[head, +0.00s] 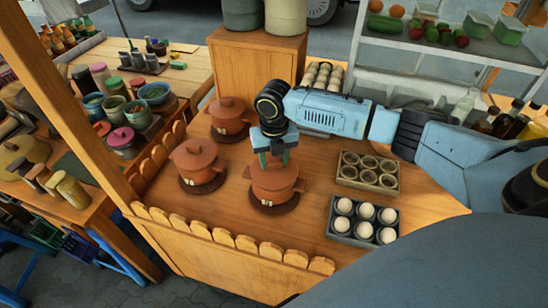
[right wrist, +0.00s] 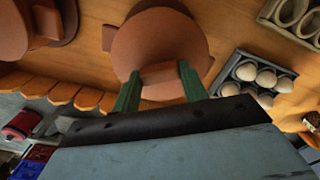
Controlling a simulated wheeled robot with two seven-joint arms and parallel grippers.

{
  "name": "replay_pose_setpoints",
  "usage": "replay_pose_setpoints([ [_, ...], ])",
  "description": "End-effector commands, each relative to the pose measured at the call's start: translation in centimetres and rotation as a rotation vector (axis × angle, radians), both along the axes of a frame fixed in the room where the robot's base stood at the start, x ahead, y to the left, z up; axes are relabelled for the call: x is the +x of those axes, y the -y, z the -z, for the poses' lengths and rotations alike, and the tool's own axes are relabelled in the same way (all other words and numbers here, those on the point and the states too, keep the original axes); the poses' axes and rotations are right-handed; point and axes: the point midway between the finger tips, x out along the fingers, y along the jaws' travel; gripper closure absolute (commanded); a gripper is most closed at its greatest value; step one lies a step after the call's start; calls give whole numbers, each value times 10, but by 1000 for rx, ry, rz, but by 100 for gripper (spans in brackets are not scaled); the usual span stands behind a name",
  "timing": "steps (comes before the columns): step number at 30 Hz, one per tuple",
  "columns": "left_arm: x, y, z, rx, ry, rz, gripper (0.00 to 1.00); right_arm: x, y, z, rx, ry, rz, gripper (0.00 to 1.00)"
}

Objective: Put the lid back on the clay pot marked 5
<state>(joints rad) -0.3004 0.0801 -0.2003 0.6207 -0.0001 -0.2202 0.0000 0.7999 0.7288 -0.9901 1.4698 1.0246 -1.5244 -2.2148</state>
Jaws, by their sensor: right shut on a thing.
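A terracotta clay pot (head: 272,196) with side handles stands on a dark round mat, the nearest of the three pots in the head view. A small pale tag shows on its front, too small to read. My right gripper (head: 271,160) points down over this pot. Its green fingers (right wrist: 160,85) are shut on the block-shaped knob of a round brown lid (right wrist: 150,45). The lid (head: 275,176) is over the pot's mouth; I cannot tell whether it touches the rim. A pot handle (right wrist: 108,38) shows beside the lid in the right wrist view. My left gripper is not in view.
Two more lidded pots, one at left (head: 198,165) and one behind (head: 229,118), stand close by. An egg tray (head: 363,220) and a tray of cups (head: 367,172) lie to the right. A scalloped wooden edging (head: 222,237) borders the counter's front.

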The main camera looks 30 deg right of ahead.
Motion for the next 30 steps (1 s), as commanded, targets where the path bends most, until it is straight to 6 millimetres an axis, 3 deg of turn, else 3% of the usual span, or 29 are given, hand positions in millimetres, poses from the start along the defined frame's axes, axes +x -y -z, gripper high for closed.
replay_pose_setpoints([
  [30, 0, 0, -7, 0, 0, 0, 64, 0, 0, 0, 0, 0, 0, 82],
])
